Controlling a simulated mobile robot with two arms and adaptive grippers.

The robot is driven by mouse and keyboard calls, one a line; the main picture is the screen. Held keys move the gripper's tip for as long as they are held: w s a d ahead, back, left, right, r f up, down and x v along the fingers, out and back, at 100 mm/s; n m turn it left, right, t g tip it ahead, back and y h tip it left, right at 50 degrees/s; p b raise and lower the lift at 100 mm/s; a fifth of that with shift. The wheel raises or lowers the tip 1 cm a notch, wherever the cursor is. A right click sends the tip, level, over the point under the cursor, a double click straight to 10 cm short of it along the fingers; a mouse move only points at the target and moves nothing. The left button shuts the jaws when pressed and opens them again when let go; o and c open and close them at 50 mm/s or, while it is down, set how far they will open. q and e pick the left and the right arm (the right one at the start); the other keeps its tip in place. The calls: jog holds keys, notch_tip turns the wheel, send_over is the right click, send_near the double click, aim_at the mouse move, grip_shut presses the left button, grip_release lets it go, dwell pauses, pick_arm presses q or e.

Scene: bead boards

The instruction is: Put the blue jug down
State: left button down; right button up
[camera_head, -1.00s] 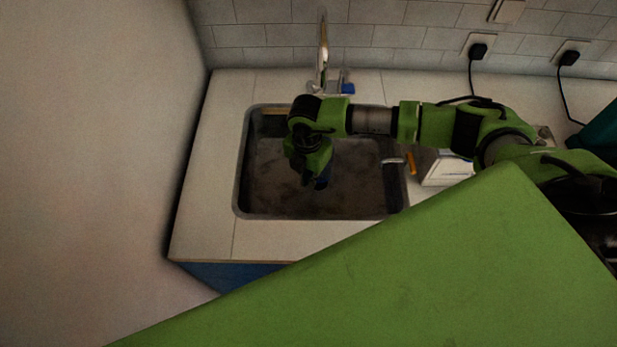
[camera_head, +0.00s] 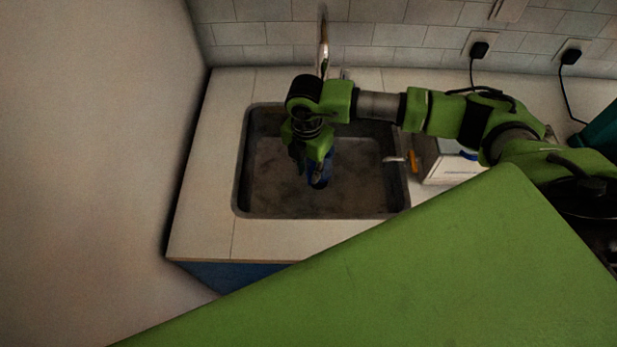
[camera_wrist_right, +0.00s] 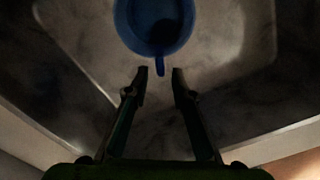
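The blue jug (camera_head: 319,177) is in the dark sink (camera_head: 270,205), partly hidden by my right gripper in the head view. In the right wrist view I look into the round mouth of the jug (camera_wrist_right: 154,22), with its handle (camera_wrist_right: 160,66) pointing towards my fingers. My right gripper (camera_wrist_right: 159,78) is open. Its fingertips are apart on both sides of the handle's end, with dark gaps between them and it. In the head view the right gripper (camera_head: 308,170) hangs over the sink. My left gripper is not in view.
A tap (camera_head: 323,50) stands behind the sink. A pale box-like object (camera_head: 445,172) and a small orange item (camera_head: 412,161) are right of the sink. Pale worktop (camera_head: 205,150) lies left of it. Two black plugs are in wall sockets at the back right.

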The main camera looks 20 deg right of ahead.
jog(key=shift+r, duration=1.7)
